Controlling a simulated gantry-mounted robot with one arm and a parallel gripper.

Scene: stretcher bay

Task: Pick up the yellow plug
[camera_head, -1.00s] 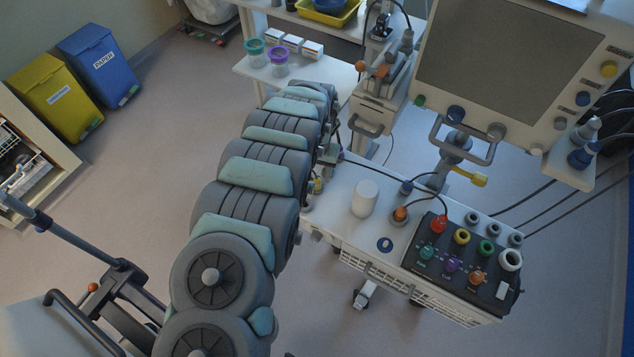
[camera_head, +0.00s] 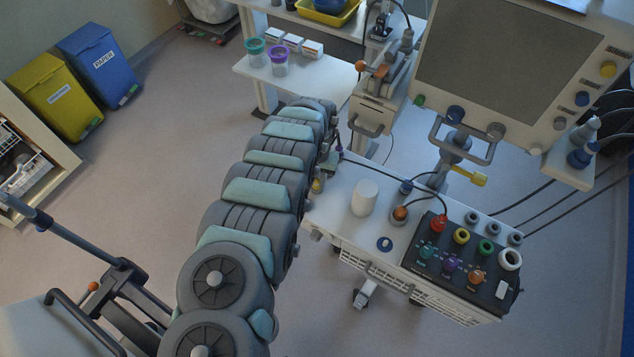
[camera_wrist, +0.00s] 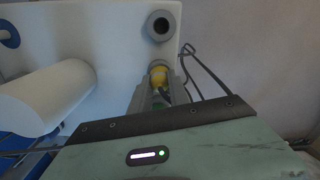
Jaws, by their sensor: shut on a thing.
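The yellow plug (camera_wrist: 159,76) shows in the wrist view between the two grey fingers of my gripper (camera_wrist: 160,84), which is shut on it. The fingers and a dark cable or body part hide much of it. In the head view, the yellow plug (camera_head: 317,185) is a small spot at the left edge of the white cart top, under the arm's end. My gripper (camera_head: 322,172) is mostly hidden by my arm there. Whether the plug touches the cart is unclear.
A grey round socket (camera_wrist: 161,26) lies just beyond the plug. A white cylinder (camera_head: 364,198) stands close by on the cart (camera_head: 345,237). A black panel (camera_head: 462,262) with coloured plugs is further right. A monitor (camera_head: 510,70) overhangs behind.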

